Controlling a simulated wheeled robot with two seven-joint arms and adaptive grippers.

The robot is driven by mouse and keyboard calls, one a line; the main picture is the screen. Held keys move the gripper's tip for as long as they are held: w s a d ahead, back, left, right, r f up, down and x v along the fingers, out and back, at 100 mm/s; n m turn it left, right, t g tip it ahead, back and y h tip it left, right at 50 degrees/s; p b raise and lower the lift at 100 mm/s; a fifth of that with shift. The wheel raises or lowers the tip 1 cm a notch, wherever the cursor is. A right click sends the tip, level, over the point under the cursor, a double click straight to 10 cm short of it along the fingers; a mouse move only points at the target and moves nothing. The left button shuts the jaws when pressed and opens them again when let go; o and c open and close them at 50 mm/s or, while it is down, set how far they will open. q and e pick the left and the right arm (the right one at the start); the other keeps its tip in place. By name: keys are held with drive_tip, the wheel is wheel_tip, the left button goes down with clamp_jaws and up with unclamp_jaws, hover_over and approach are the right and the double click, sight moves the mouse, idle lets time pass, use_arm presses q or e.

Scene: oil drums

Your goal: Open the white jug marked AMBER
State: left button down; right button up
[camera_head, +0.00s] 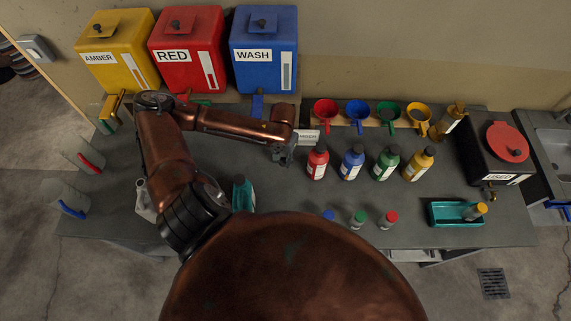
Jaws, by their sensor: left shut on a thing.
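A white piece with an AMBER label (308,137) shows just right of my left wrist, behind the red bottle. I take it for the white jug; most of it is hidden by my arm and gripper. My left gripper (286,158) points down over the table beside this label, left of the red bottle. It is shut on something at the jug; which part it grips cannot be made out. The jug's cap is not clearly visible. My right gripper is not in view.
Red (317,160), blue (352,162), green (386,163) and yellow (419,162) bottles stand right of my left gripper. Coloured funnels (358,112) hang behind them. Yellow AMBER (120,50), RED (187,45) and WASH (263,50) tanks stand at the back. A teal tray (443,214) lies front right.

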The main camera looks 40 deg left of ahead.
sight(283, 161)
use_arm(q)
drive_tip(key=shift+f, duration=2.05)
drive_tip(key=shift+f, duration=0.15)
drive_tip(key=c, duration=1.6)
unclamp_jaws()
wheel_tip(283, 161, up, 12)
drive_tip(key=shift+r, duration=0.2)
drive_tip(key=shift+w, duration=0.1)
